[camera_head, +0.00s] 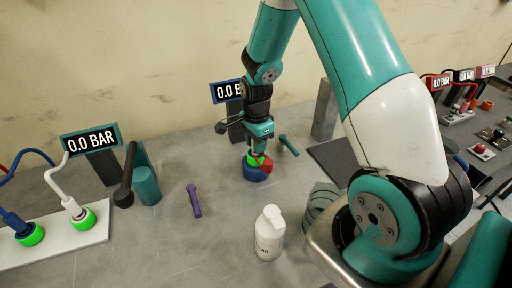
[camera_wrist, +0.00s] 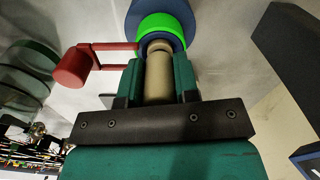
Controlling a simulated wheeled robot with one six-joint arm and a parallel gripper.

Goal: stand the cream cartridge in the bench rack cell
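My gripper (camera_head: 260,150) is low over the bench at the middle of the head view. In the wrist view its two teal fingers (camera_wrist: 158,85) are closed on either side of the cream cartridge (camera_wrist: 158,75). The cartridge's far end lines up with a green ring (camera_wrist: 160,22) on a round blue fitting (camera_wrist: 133,18). I cannot tell whether that end is inside the ring or just in front of it. The blue fitting (camera_head: 253,173) also shows below my gripper in the head view. The cartridge is mostly hidden there. I cannot clearly identify the rack cell.
A red lever (camera_wrist: 75,65) sticks out beside the fitting. A white bottle (camera_head: 269,238), a purple tool (camera_head: 194,200) and a teal cylinder (camera_head: 146,186) stand or lie nearby. Gauge displays (camera_head: 90,141) stand behind. Bare bench lies left of the bottle.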

